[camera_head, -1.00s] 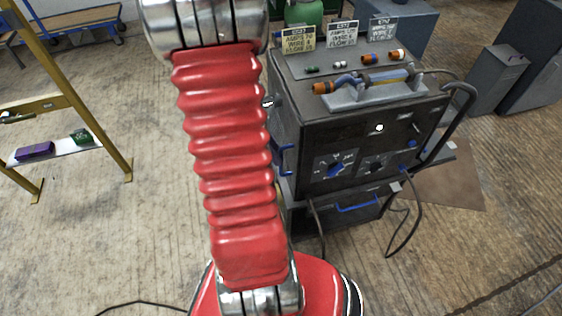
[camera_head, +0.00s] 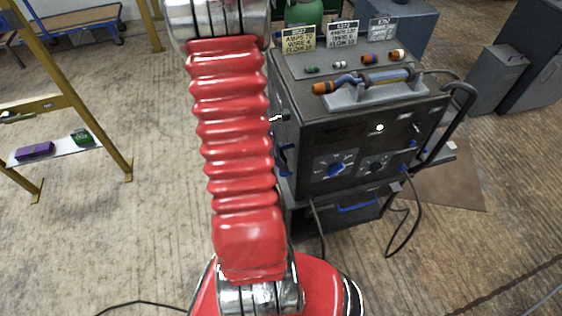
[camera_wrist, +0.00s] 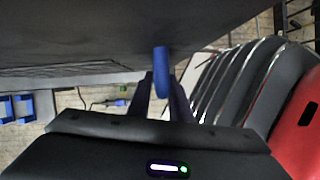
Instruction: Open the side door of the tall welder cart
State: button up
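The tall welder cart (camera_head: 318,129) stands right of my arm in the head view, with its dark side door (camera_head: 283,128) on its left face, seen edge-on and partly behind the arm. A blue handle (camera_head: 285,160) is on that side. In the wrist view, the dark door surface (camera_wrist: 100,35) fills the top, and the blue handle (camera_wrist: 161,72) hangs between the fingertips of my gripper (camera_wrist: 161,88). The fingers lie close on both sides of the handle. I cannot tell whether they press on it. The arm mostly hides the gripper in the head view.
Signs and fittings sit on the cart's top. Black cables (camera_head: 402,225) hang at its front. A yellow-framed rack (camera_head: 70,95) stands at the left and grey cabinets (camera_head: 497,80) at the right. The floor (camera_head: 140,220) left of my arm is clear.

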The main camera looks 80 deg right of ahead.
grip_shut()
jog(key=shift+a, duration=0.2)
jog(key=shift+w, duration=0.1)
